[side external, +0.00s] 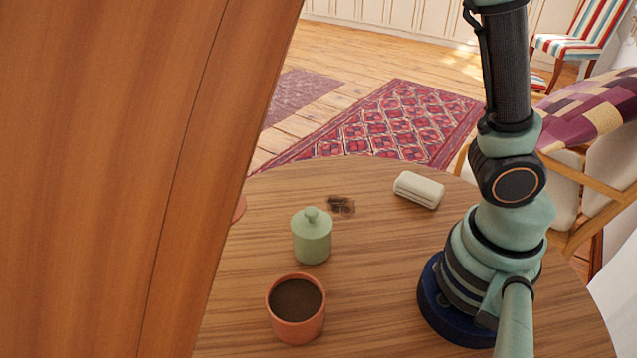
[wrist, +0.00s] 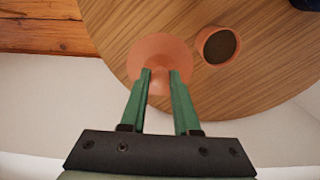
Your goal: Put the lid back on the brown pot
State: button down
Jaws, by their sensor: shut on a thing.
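The brown pot (side external: 296,330) is an open terracotta pot with a dark inside, upright on the round table. It also shows in the wrist view (wrist: 205,42), up and right of my gripper. My gripper (wrist: 160,75) is shut on the terracotta lid (wrist: 160,48), a round disc whose narrow middle part sits between the fingers. In the side view, a sliver of terracotta (side external: 240,208), probably the lid, shows past the wooden post; my gripper is not visible there. I cannot tell whether the lid touches the table.
A green lidded jar (side external: 312,240) stands just behind the pot. A pale case (side external: 419,190) and a dark smudge (side external: 341,206) are farther back on the table (side external: 375,270). A large wooden post (side external: 120,180) blocks the left of the side view.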

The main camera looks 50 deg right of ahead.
jog(key=shift+r, duration=0.5)
jog(key=shift+s+r, duration=0.1)
jog(key=shift+s, duration=0.2)
jog(key=s+d+f, duration=0.1)
jog(key=s+f, duration=0.2)
jog(key=s, duration=0.4)
jog(key=s+f, duration=0.3)
jog(key=s, duration=0.3)
jog(key=shift+s+f, duration=0.2)
jog(key=shift+f, duration=2.8)
jog(key=shift+f, duration=0.2)
jog(key=shift+c, duration=0.4)
grip_release()
jog(key=shift+r, duration=0.1)
